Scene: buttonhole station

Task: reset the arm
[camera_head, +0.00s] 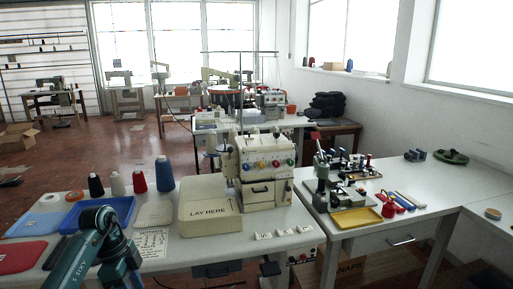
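My teal arm (103,243) comes in at the lower left, bent in front of the blue tray on the white table. Only its links and joints show. I see no gripper fingers on it, and my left gripper is not in view. My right arm and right gripper are not in view either. Nothing held can be seen.
A white sewing machine (262,168) stands behind a cream block marked LAY HERE (210,207). A blue tray (122,208), thread cones (164,174) and a red pad (20,257) lie left. The right table (455,190) holds a green press (321,180) and yellow tray (356,218).

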